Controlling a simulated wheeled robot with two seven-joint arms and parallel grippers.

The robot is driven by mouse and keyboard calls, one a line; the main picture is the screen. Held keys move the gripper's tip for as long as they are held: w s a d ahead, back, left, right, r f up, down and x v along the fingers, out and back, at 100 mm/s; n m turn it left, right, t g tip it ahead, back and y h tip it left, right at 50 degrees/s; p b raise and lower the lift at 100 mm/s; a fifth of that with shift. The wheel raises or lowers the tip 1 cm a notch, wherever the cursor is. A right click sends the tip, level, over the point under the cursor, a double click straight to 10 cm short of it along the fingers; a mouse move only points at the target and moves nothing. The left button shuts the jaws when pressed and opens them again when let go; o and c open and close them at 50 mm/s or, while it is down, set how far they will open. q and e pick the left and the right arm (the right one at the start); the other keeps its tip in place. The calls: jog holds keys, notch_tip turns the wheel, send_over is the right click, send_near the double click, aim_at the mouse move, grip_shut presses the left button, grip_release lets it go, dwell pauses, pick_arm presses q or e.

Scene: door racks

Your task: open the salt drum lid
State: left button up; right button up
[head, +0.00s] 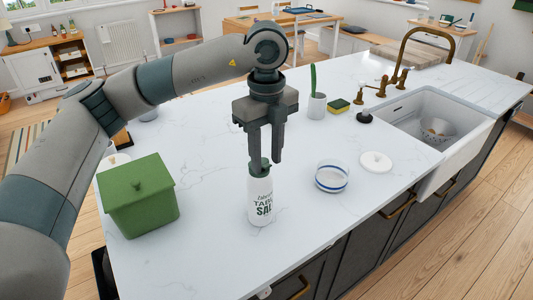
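The salt drum (260,203) is a white container with "TABLE SALT" lettering. It stands upright on the white marble counter, near its front edge. A small dark green lid piece (259,165) shows at its top. My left gripper (266,160) points straight down right above and at the drum's top, with its two fingers apart. The left finger overlaps the lid in this view, so I cannot tell whether it touches. The right finger hangs to the right of the lid. My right gripper is not in view.
A green lidded box (138,205) stands left of the drum. A potted plant (316,105), a sponge (338,106) and a sink (408,115) are farther back.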

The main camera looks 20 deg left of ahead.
pick_arm(q)
grip_shut()
dwell(0.7)
